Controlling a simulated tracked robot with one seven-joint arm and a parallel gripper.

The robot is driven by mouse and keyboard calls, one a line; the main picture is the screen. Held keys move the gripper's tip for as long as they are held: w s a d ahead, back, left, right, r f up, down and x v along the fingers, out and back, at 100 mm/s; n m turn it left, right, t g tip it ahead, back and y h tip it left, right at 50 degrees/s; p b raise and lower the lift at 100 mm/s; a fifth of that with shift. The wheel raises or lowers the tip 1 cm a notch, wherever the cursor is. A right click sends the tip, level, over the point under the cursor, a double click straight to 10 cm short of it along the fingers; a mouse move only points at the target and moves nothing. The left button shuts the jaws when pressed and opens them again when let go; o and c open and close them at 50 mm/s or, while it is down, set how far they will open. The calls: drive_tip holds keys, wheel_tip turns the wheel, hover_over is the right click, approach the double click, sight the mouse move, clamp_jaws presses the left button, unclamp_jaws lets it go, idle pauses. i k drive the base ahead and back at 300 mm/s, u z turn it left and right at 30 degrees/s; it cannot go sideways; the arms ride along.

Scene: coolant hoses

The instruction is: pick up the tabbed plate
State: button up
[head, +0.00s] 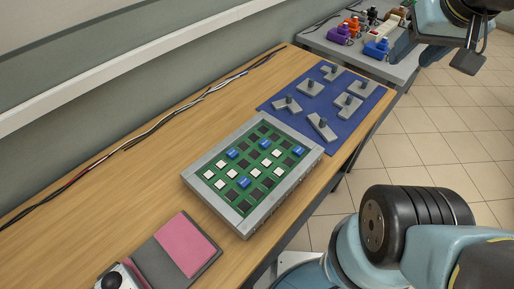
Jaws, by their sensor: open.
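Several small grey plates, each with a dark upright knob, lie spread over a blue mat (274,106) on the wooden bench. They differ in outline: one long plate (323,127) lies at the mat's near edge, and stepped or L-like ones lie behind it, such as the right-hand plate (362,89) and the left-hand plate (287,105). At this size I cannot tell for certain which is the tabbed plate. My gripper (468,61) shows partly at the upper right, open, high and apart from the mat, with no plate seen in it.
A grey-framed tray (216,199) with a green board of white, black and blue keys sits just before the mat. A pink-and-grey folder (186,244) lies nearer. Cables (150,133) run along the wall. A farther grey table (340,42) holds coloured parts.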

sight(332, 73)
drive_tip(key=z, duration=0.15)
drive_tip(key=k, duration=0.5)
drive_tip(key=z, duration=1.25)
drive_tip(key=i, duration=2.1)
drive_tip(key=u, duration=1.55)
